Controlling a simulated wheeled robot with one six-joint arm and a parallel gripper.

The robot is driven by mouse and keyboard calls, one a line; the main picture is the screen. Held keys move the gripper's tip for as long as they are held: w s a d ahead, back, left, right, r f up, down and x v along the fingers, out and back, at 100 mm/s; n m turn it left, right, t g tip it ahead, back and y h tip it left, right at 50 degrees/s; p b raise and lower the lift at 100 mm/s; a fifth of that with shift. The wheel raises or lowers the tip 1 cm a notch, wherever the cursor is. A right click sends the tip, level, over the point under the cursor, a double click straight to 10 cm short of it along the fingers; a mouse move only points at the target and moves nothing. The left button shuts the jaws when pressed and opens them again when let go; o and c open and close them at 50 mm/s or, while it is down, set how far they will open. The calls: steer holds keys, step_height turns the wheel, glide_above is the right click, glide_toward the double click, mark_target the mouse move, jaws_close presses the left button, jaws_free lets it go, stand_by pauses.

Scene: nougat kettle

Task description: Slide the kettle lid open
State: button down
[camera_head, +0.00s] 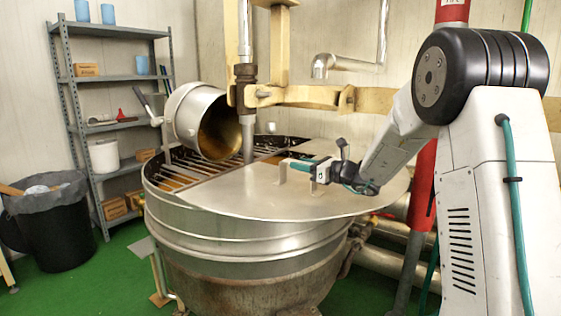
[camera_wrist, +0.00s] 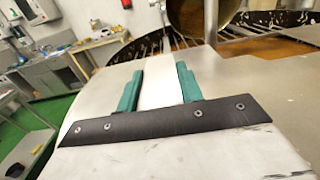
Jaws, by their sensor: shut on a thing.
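The kettle (camera_head: 235,245) is a large round steel vessel in the middle of the head view. Its flat grey lid (camera_head: 225,195) covers the front and right part and overhangs the right rim. The back left part is uncovered, showing a bar grate (camera_head: 185,168) over brown contents. My gripper (camera_head: 296,164), with teal fingers, is shut on the lid handle (camera_head: 282,172), a raised bracket on the lid; the fingers hide part of it. In the wrist view, the fingers (camera_wrist: 160,82) stand either side of a pale metal strip, with the lid (camera_wrist: 245,95) around them.
A tilted steel pot (camera_head: 188,118) hangs over the grate, beside a vertical mixer shaft (camera_head: 247,110). A beige beam (camera_head: 310,97) crosses behind. A red post (camera_head: 422,185) stands near my arm. A shelf (camera_head: 115,80) and black bin (camera_head: 55,225) are at left.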

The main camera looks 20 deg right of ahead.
steer(key=v, duration=0.8)
steer(key=shift+s+d, duration=0.2)
steer(key=shift+s, duration=0.1)
steer(key=c, duration=0.9)
jaws_free()
steer(key=v, duration=0.7)
steer(key=shift+s+d, duration=0.25)
steer(key=shift+s, duration=0.05)
steer(key=shift+s, duration=0.1)
